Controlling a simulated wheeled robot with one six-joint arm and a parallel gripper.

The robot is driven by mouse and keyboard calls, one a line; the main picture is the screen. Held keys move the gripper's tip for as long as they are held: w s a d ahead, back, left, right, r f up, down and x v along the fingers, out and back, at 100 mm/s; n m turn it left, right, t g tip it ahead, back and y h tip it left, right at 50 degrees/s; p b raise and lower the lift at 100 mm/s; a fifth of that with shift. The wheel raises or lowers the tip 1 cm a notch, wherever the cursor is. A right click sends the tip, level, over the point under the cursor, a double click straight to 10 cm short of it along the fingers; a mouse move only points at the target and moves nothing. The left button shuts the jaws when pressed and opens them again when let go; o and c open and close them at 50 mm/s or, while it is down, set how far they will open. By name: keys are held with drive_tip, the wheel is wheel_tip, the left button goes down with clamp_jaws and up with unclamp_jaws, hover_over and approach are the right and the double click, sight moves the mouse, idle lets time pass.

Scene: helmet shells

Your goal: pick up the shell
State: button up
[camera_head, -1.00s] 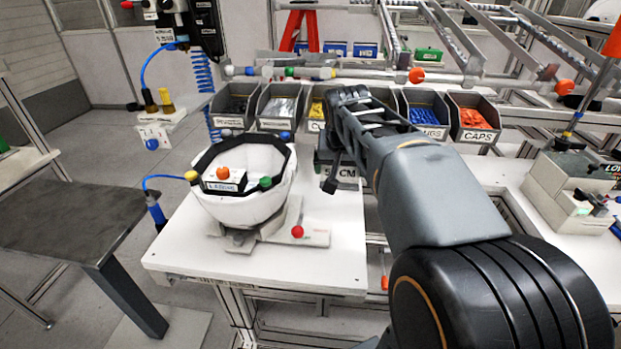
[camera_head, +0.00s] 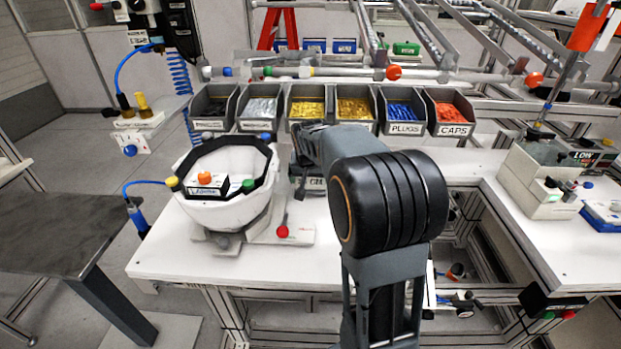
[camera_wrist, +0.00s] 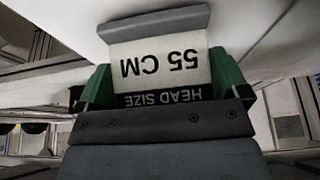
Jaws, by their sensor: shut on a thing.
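The white shell (camera_head: 225,212) with a black inner rim sits open side up on a grey-and-white stand (camera_head: 283,233) at the left of the white table in the head view. My gripper (camera_head: 303,168) is to the right of the shell, apart from it, partly hidden by my arm. In the wrist view my gripper's green fingers (camera_wrist: 163,88) are shut on a grey holder (camera_wrist: 150,22) with a white-and-black label (camera_wrist: 165,62) reading "HEAD SIZE 55 CM", upside down. The shell cannot be made out for certain in the wrist view.
A row of grey bins (camera_head: 405,130) stands behind my gripper, some marked PLUGS and CAPS. A small labelled box with an orange knob (camera_head: 206,180) shows inside the shell. A dark side table (camera_head: 60,225) stands at the left. The front of the white table (camera_head: 165,262) is clear.

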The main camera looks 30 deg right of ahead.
drive_tip(key=shift+f, duration=0.3)
drive_tip(key=shift+f, duration=0.2)
drive_tip(key=o, duration=0.6)
drive_tip(key=shift+r, duration=0.15)
